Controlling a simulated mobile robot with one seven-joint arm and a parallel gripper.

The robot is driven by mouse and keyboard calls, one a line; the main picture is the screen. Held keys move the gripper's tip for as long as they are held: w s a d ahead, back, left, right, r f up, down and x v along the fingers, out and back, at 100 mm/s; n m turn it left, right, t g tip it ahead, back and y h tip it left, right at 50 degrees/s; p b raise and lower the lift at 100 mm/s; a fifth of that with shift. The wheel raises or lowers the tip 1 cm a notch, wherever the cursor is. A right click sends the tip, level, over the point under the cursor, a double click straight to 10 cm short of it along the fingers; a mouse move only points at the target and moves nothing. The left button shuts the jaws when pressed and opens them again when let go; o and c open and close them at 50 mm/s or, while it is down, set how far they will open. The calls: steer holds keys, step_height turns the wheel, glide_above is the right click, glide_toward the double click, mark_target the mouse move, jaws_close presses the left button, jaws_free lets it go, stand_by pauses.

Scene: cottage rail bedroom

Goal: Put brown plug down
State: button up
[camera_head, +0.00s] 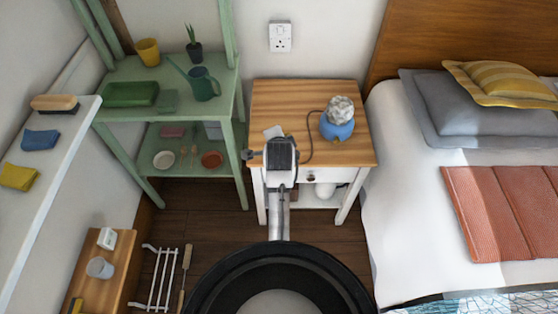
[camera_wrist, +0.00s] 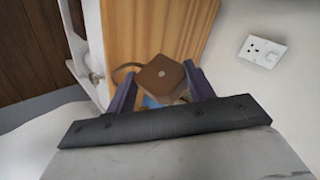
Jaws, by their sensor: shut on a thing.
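The brown plug (camera_wrist: 160,77) shows in the wrist view as a small brown block. My gripper (camera_wrist: 163,84) is shut on it, with one dark finger on each side. In the head view my gripper (camera_head: 281,147) is over the front left part of the wooden-topped nightstand (camera_head: 285,99), which also shows in the wrist view (camera_wrist: 150,30). The plug cannot be made out there. A blue lamp (camera_head: 337,124) stands at the right of the nightstand top. Its dark cord (camera_head: 310,140) curves towards my gripper. I cannot tell the plug's height above the top.
A small pale flat item (camera_head: 273,132) lies just behind my gripper. A wall socket (camera_head: 280,37) is above the nightstand. A green shelf (camera_head: 226,95) stands left, the bed (camera_head: 400,200) right. The nightstand's back left is clear.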

step_height(320, 180, down, 10)
steer(key=shift+p, duration=0.3)
steer(key=shift+f, duration=0.15)
steer(key=shift+f, duration=0.15)
steer(key=o, duration=1)
steer(key=b+v, duration=0.1)
steer(key=v, duration=1.1)
steer(key=shift+r, duration=0.25)
